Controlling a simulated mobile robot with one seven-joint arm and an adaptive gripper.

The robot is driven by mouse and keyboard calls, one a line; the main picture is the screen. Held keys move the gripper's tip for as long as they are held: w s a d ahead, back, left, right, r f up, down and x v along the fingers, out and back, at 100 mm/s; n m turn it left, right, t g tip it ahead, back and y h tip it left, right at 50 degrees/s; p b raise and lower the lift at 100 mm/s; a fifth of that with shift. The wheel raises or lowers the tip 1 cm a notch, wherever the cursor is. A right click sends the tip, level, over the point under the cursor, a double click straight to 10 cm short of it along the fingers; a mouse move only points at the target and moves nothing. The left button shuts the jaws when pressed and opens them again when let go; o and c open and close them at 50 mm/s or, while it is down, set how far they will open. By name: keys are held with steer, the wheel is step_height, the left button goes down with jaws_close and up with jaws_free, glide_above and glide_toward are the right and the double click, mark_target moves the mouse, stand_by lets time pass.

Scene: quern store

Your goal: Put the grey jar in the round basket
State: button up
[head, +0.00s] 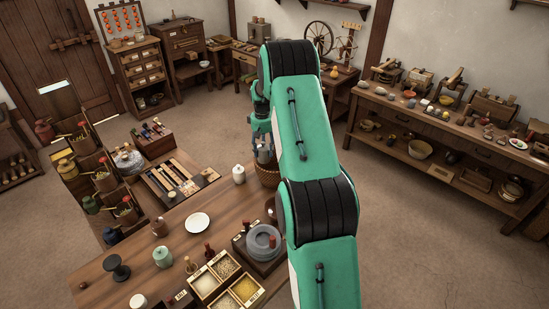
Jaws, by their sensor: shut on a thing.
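My gripper (262,143) points down near the far right corner of the wooden table (172,222), partly hidden by my teal arm. It is shut on the grey jar (265,155), of which only a small part shows below the fingers. The round basket (266,177), brown and woven, stands on the table directly below. The jar is at the basket's mouth in this view; I cannot tell if it touches the basket. The basket's right side is hidden behind my arm.
A white lidded jar (239,174) stands just left of the basket. A white plate (198,223), a quern stone (263,242) and grain boxes (224,266) are nearer. A long, crowded bench (437,122) stands right. Open floor lies beyond the table.

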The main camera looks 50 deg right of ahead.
steer(key=d, duration=0.8)
steer(key=f, duration=0.3)
steer(key=a+f, duration=0.1)
steer(key=f, duration=0.1)
steer(key=shift+s+f, duration=0.15)
steer(key=shift+f, duration=0.15)
step_height(320, 180, down, 6)
steer(key=shift+f, duration=0.15)
steer(key=shift+f+b, duration=0.35)
steer(key=shift+f, duration=1.45)
steer(key=shift+f, duration=0.1)
